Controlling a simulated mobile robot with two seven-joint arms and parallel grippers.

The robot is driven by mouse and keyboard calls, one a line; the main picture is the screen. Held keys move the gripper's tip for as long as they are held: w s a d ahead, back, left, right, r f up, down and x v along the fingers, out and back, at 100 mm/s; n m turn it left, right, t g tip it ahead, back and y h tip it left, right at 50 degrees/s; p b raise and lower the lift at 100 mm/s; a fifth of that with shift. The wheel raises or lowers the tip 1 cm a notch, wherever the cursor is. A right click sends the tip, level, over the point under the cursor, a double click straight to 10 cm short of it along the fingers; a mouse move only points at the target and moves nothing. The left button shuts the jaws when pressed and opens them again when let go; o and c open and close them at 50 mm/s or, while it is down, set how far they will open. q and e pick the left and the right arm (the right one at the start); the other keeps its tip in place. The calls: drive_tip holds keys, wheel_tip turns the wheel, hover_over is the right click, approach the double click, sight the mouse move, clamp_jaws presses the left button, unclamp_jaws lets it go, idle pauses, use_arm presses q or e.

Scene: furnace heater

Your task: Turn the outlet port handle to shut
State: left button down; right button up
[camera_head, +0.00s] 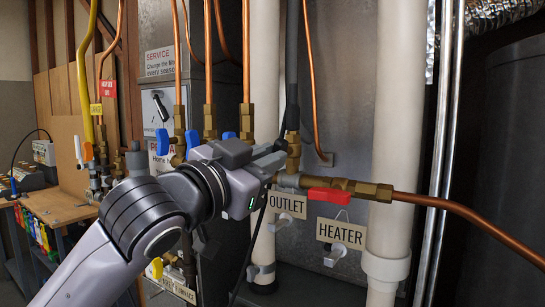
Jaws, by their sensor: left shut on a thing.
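My left gripper (279,160) reaches in from the lower left, in front of the brass valve fittings. It is shut on a small part, taken to be the outlet port handle, which the fingers and wrist mostly hide. A brass fitting (293,150) stands upright just right of the fingertips. The OUTLET tag (287,206) hangs just below them. A red lever (330,197) lies nearly level along a brass valve (365,190), a little right of the gripper and apart from it. My right gripper is not in view.
A HEATER tag (341,233) hangs to the lower right. A thick white pipe (400,120) stands at the right, and a copper pipe (470,217) runs off right. Blue valve levers (162,141) and a yellow gas pipe (86,70) are at the left. A workbench (60,207) stands far left.

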use_arm(q)
drive_tip(key=m+g, duration=0.1)
drive_tip(key=m, duration=0.4)
idle(0.4)
drive_tip(key=shift+w+a+r+m+g+h, duration=0.1)
drive_tip(key=shift+m+g+h, duration=0.25)
drive_tip(key=shift+m, duration=2.15)
drive_tip(key=m, duration=0.4)
drive_tip(key=shift+r+g, duration=0.1)
drive_tip(key=shift+g, duration=0.25)
drive_tip(key=c, duration=1)
unclamp_jaws()
